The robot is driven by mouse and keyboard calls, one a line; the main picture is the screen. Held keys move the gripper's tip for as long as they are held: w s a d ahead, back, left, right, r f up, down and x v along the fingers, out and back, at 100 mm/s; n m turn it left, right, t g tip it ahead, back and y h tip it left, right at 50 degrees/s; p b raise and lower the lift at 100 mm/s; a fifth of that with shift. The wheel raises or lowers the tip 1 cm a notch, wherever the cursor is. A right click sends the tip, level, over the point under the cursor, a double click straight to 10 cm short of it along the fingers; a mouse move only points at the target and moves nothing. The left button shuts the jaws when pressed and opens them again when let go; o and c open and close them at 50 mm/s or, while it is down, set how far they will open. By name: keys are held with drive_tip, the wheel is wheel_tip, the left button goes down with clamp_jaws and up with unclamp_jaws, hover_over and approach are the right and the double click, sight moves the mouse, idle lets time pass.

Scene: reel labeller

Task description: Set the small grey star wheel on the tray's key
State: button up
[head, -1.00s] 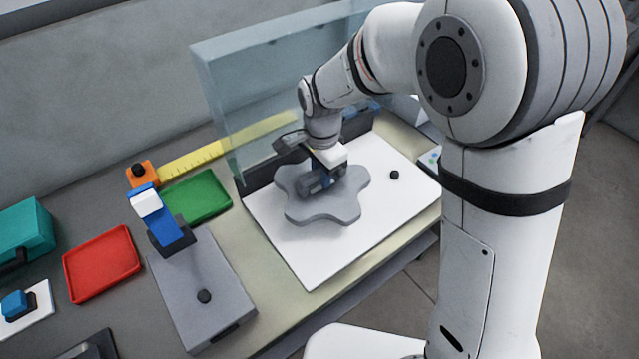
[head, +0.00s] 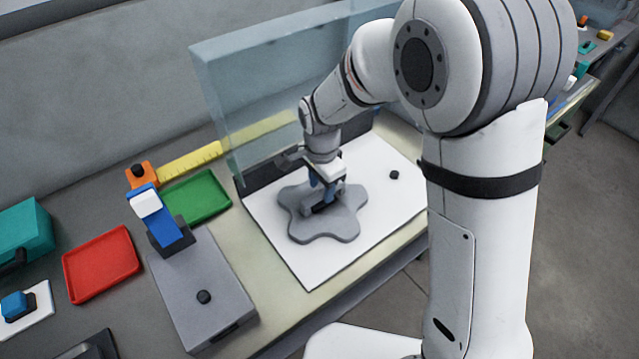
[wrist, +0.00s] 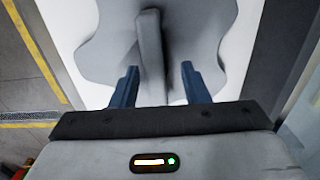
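The grey star wheel (head: 338,222), with rounded lobes and a raised bar-like handle (wrist: 150,50), lies flat on the white tray board (head: 310,266). It appears to rest on the board. My gripper (head: 325,192) is just above the wheel's middle. In the wrist view my gripper (wrist: 160,72) has its two blue fingers apart. The handle stands between and beyond them, with a gap on both sides. The wheel (wrist: 215,32) fills the top of that view. No key shows; whatever is under the wheel is hidden.
A clear upright panel (head: 255,85) stands behind the board. A black knob (head: 394,175) sits at the board's right. To the left are a green tray (head: 198,198), a red tray (head: 102,264) and a grey box (head: 200,315) with a blue post (head: 163,228).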

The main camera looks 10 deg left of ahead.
sight(322, 190)
drive_tip(key=shift+r, duration=0.1)
wheel_tip(322, 190, up, 12)
drive_tip(key=shift+r, duration=0.15)
idle(0.5)
drive_tip(key=s+d+r+n+t, duration=0.1)
drive_tip(key=s+d+r+n, duration=0.1)
drive_tip(key=d, duration=0.6)
drive_tip(key=s+d+r+n+t, duration=0.1)
drive_tip(key=s+d+r+n, duration=0.1)
drive_tip(key=d, duration=0.6)
drive_tip(key=s+d+f+n+t, duration=0.1)
drive_tip(key=s+d+n, duration=0.3)
drive_tip(key=s+d, duration=0.6)
drive_tip(key=shift+d, duration=0.35)
